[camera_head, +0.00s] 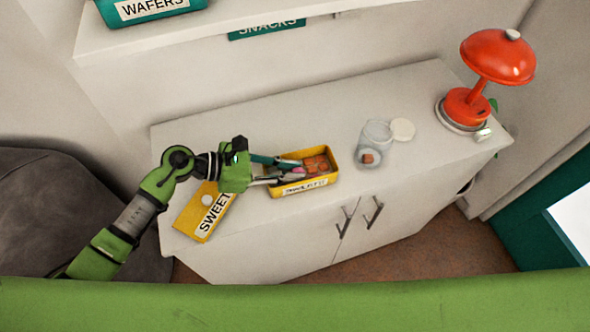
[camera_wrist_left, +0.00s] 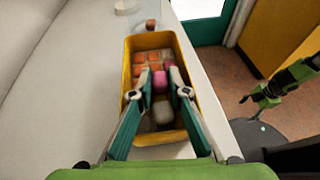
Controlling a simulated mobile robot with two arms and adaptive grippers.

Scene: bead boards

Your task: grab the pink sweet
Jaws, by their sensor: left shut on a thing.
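A yellow box (camera_head: 303,187) of sweets stands on the white cabinet top. It also shows in the wrist view (camera_wrist_left: 193,85), with orange, pale and pink sweets inside. My left gripper (camera_head: 290,170) reaches into the box from the left. In the wrist view its two fingers (camera_wrist_left: 161,82) are closed in on a pink sweet (camera_wrist_left: 160,83), one on each side. The sweet is still at the level of the box's inside. A pale sweet (camera_wrist_left: 163,113) lies between the fingers, nearer the wrist.
A red lamp (camera_head: 470,100) stands at the far right. A shelf (camera_head: 200,35) overhangs behind.

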